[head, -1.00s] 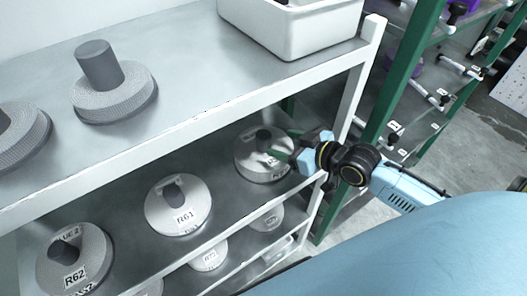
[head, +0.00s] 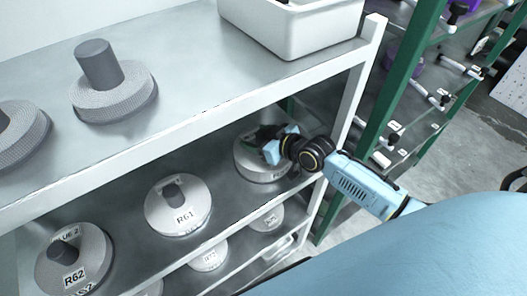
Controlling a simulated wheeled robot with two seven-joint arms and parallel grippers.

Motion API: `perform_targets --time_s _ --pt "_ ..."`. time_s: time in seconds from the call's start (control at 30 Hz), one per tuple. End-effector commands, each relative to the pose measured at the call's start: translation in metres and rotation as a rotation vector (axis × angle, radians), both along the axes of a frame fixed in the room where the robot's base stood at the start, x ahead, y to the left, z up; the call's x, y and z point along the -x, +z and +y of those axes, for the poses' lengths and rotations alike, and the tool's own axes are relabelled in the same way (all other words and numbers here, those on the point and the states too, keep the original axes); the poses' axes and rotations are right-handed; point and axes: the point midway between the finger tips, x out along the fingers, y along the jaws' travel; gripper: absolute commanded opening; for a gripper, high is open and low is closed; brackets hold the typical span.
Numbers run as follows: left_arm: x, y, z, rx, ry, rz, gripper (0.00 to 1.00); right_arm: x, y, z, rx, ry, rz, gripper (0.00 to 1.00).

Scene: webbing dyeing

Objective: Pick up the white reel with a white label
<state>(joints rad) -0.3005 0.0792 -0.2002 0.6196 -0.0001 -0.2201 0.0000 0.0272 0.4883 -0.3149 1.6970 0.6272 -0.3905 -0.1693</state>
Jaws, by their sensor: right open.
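Several white reels with white labels and dark hubs stand on the middle shelf. One reel (head: 247,163) is at the right end, the R61 reel (head: 160,215) in the middle and the R62 reel (head: 95,240) at the left. My right gripper (head: 270,142) is open over the right-end reel, with its fingers around or beside the dark hub; I cannot tell which. The gripper covers part of that reel's top and its label. My left gripper is not in view.
Grey reels (head: 115,97) and a white bin (head: 293,28) stand on the top shelf, whose white front edge (head: 200,122) overhangs. A white post (head: 352,100) and a green rack frame (head: 392,90) stand right. More labelled reels (head: 208,258) sit lower.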

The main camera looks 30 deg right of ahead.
Motion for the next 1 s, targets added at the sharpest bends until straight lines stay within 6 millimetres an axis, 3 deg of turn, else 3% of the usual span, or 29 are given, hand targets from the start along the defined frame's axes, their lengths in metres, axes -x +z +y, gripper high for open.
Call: perform_targets --time_s 0.13,0.6,1.0 --pt "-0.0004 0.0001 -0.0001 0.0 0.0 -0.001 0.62 0.0002 0.0002 -0.0001 0.0 0.0 0.0 0.61" --pt "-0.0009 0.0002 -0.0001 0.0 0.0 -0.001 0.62 0.0006 0.0003 -0.0003 0.0 0.0 0.0 0.0" --pt "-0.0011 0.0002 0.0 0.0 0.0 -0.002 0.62 -0.0006 0.0028 -0.0004 -0.002 -0.001 -0.006 0.0"
